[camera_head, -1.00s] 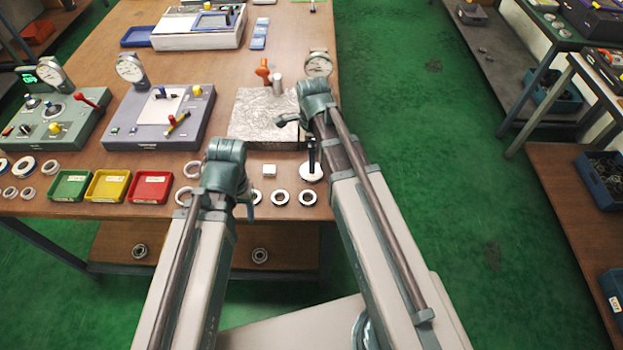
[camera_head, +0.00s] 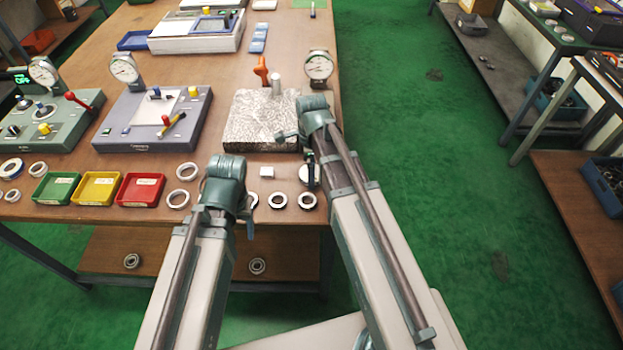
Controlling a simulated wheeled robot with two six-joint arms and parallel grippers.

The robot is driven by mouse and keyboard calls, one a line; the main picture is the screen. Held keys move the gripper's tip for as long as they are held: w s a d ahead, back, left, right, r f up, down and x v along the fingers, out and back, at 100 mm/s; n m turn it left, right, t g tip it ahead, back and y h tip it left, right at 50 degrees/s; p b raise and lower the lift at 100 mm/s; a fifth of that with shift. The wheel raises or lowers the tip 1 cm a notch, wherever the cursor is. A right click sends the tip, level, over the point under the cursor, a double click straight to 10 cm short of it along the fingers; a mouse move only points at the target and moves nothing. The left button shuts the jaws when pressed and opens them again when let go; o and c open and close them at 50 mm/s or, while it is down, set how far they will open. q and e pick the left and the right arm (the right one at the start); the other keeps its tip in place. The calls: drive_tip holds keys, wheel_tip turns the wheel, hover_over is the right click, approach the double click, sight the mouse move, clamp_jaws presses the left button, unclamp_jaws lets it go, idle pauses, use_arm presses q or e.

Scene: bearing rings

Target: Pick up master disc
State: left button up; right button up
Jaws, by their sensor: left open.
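A pale round disc with an upright black handle (camera_head: 310,176), which looks like the master disc, sits near the front right corner of the wooden table. My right arm partly covers it. My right gripper (camera_head: 297,136) is beside and above the disc, in front of the stone plate; its fingers are too small and hidden to judge. My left gripper (camera_head: 250,220) points down near the table's front edge, left of the disc and apart from it. It is open, with no object seen in it.
White and dark rings (camera_head: 278,201) lie along the front edge between my arms. A speckled stone plate (camera_head: 262,120) with a dial gauge (camera_head: 318,67) stands behind. Green, yellow and red trays (camera_head: 140,190) are at left. Green floor is clear to the right.

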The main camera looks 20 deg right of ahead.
drive_tip(key=shift+r, duration=0.1)
drive_tip(key=shift+c, duration=0.2)
clamp_jaws()
drive_tip(key=shift+r, duration=0.1)
drive_tip(key=shift+r+p, duration=0.95)
drive_tip(key=shift+p, duration=0.2)
wheel_tip(320, 180, up, 2)
drive_tip(key=shift+p, duration=0.95)
drive_tip(key=s+a, duration=0.3)
drive_tip(key=a, duration=0.1)
drive_tip(key=s+a, duration=0.3)
drive_tip(key=a, duration=0.2)
drive_tip(key=s+a+r+p, duration=0.1)
drive_tip(key=s+a, duration=0.2)
drive_tip(key=a, duration=0.1)
drive_tip(key=shift+a, duration=0.15)
